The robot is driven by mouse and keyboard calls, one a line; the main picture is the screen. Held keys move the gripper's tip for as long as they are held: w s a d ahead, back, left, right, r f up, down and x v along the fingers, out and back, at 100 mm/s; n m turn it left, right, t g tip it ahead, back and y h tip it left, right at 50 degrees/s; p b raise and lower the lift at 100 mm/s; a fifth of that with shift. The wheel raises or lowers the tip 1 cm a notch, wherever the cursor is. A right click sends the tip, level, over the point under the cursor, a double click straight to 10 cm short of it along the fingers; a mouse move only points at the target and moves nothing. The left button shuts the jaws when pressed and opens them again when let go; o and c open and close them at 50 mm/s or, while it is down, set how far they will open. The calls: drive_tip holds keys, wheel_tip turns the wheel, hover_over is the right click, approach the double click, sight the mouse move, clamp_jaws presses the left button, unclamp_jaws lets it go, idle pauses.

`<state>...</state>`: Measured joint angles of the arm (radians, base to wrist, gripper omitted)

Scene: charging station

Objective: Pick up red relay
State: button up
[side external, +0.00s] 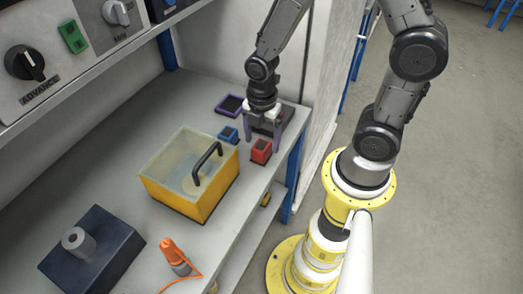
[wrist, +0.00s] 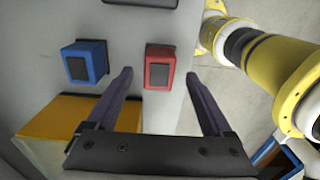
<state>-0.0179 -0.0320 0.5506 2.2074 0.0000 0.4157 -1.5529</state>
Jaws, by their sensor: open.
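The red relay (side external: 261,151) is a small red block with a dark top face, sitting on the grey shelf near its right edge. In the wrist view the red relay (wrist: 159,66) lies ahead of and between the two finger lines, upper middle. My gripper (side external: 264,140) is open and empty, its purple-grey fingers pointing down close to the relay. In the wrist view my gripper (wrist: 160,75) has its fingers apart, one on each side of the relay's column. I cannot tell from these views how high the fingertips are above it.
A blue block (side external: 228,135) stands just left of the red relay; it also shows in the wrist view (wrist: 86,63). A purple-rimmed block (side external: 230,105) lies behind. The shelf edge is close on the right.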

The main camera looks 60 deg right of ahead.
sight(261, 145)
drive_tip(key=shift+f, duration=1.5)
drive_tip(key=shift+c, duration=0.3)
clamp_jaws()
